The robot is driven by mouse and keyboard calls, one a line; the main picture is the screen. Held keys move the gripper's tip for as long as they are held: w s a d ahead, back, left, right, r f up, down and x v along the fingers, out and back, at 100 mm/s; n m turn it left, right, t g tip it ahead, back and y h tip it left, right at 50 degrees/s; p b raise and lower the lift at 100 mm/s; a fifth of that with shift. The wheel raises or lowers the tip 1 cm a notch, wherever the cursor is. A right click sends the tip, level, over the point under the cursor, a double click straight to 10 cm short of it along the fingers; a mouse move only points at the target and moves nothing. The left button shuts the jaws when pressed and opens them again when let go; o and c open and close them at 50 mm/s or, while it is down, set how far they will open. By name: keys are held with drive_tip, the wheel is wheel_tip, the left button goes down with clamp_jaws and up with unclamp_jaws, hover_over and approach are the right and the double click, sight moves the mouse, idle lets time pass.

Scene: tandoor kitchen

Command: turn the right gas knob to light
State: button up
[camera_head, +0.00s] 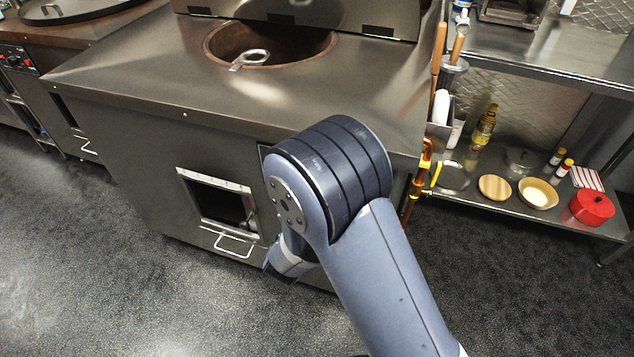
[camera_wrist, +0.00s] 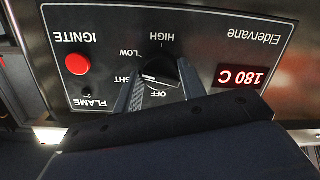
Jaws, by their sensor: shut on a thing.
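In the wrist view the black gas knob (camera_wrist: 163,70) sits on a dark control panel (camera_wrist: 205,45) that appears upside down. My gripper (camera_wrist: 160,80) has one finger on each side of the knob and is shut on it. A white mark on the knob points to the lower left, between the OFF label and the partly covered LIGHT label. LOW and HIGH are also printed around it. In the head view my arm hides the knob, the panel and my fingertips.
A red IGNITE button (camera_wrist: 78,64) and a lit 180 C display (camera_wrist: 242,77) flank the knob. The steel tandoor counter (camera_head: 150,70) has a round opening and a lower hatch (camera_head: 222,205). A copper gas pipe (camera_head: 424,165) and a stocked shelf (camera_head: 470,195) stand on the right.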

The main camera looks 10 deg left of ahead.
drive_tip(key=shift+a+n+h+p, duration=0.1)
drive_tip(key=shift+n+h+p, duration=0.3)
drive_tip(key=shift+n+p, duration=1.3)
drive_tip(key=shift+n+h+p, duration=0.4)
drive_tip(key=shift+n+p, duration=0.85)
drive_tip(key=shift+n, duration=0.75)
drive_tip(key=o, duration=1)
drive_tip(key=shift+c, duration=0.2)
drive_tip(key=s+a+r, duration=0.1)
drive_tip(key=s, duration=0.9)
drive_tip(key=shift+s+a+r, duration=0.15)
drive_tip(key=shift+s+a, duration=0.15)
